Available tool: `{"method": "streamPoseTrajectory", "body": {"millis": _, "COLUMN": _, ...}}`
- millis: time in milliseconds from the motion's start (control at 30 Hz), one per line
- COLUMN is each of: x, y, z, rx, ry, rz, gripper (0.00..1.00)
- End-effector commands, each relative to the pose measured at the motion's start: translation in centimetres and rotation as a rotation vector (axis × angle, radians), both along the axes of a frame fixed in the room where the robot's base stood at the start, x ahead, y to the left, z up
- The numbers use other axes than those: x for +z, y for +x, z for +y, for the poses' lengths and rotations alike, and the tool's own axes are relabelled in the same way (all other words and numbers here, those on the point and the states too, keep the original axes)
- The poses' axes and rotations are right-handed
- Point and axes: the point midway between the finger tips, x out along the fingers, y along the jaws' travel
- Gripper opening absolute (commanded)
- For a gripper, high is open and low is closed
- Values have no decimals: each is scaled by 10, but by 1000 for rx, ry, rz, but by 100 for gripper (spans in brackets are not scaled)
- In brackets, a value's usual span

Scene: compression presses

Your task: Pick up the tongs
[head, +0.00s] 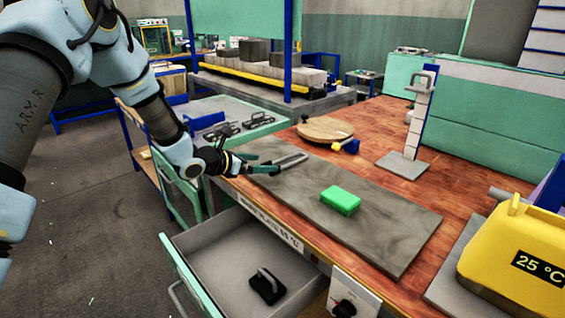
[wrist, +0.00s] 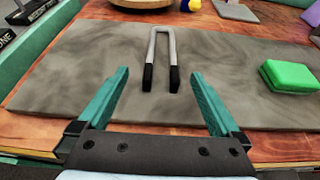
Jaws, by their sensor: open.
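The tongs (head: 285,162) are a grey metal U shape with black tips. They lie on the grey slab on the workbench, near its left end in the head view. In the wrist view the tongs (wrist: 161,60) lie ahead, with their black tips pointing toward me. My gripper (head: 258,164) is at the left edge of the slab in the head view. In the wrist view my gripper (wrist: 158,85) has its two green fingers spread wide and empty, with the tips of the tongs in line with the gap between them.
A green block (head: 340,200) lies on the grey slab (head: 390,232), right of the tongs. A round wooden board (head: 325,128) and a mallet (head: 347,146) lie behind. A yellow device (head: 515,262) stands at right. An open drawer (head: 215,238) juts out below the bench.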

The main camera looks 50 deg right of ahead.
Motion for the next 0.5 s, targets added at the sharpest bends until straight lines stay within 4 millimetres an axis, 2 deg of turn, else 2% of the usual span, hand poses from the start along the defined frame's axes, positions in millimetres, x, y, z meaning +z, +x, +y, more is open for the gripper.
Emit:
{"method": "streamPoseTrajectory", "body": {"millis": 267, "x": -16, "y": -5, "z": -34, "rx": -2, "ry": 0, "rz": 0, "gripper": 100}}
{"method": "streamPoseTrajectory", "body": {"millis": 500, "x": -21, "y": -5, "z": -40, "rx": 0, "ry": 0, "rz": -1, "gripper": 100}}
